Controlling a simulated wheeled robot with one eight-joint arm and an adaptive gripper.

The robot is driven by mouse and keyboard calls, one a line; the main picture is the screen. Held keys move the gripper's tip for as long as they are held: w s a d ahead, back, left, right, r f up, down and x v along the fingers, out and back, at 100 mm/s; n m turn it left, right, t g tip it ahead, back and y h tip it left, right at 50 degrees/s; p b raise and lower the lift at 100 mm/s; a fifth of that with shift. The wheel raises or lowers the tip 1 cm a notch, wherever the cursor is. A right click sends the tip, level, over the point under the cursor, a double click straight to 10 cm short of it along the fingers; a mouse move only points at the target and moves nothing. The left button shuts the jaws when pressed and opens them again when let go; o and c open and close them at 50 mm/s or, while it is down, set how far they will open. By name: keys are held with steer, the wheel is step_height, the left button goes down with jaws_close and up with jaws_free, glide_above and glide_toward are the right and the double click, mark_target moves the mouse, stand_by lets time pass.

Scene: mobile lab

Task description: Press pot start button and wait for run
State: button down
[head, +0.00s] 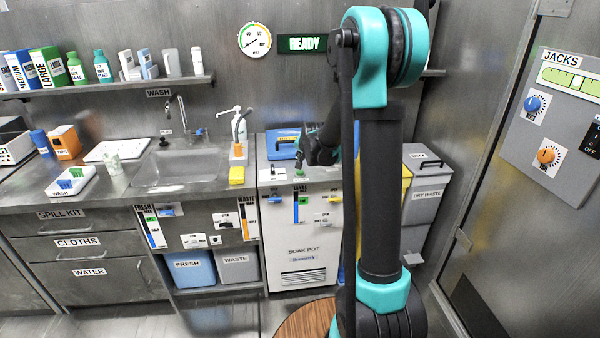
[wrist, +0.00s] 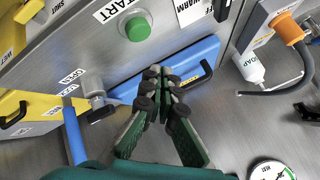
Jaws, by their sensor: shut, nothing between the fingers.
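The soak pot (head: 300,254) is a white-fronted unit under the counter, right of the sink. Its green start button (wrist: 137,28) sits beside the START label on the grey top panel in the wrist view. A small green spot on the pot's top (head: 300,173) shows in the head view, just below my gripper (head: 299,162). In the wrist view my gripper (wrist: 160,74) is shut, with its dark green fingers together and empty. The fingertips appear slightly below and right of the button, apart from it. The button is fully visible.
A blue lid with a black handle (wrist: 207,62) lies behind the fingertips. A grey valve with a blue lever (wrist: 74,135) is at the left. A READY sign (head: 303,44) hangs on the wall.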

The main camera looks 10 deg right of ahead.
mark_target(301, 172)
steer(key=shift+f, duration=1.75)
steer(key=shift+f, duration=0.1)
steer(key=shift+f, duration=0.3)
steer(key=shift+f, duration=0.45)
stand_by(0.9)
steer(key=shift+r, duration=0.9)
steer(key=shift+r, duration=2.5)
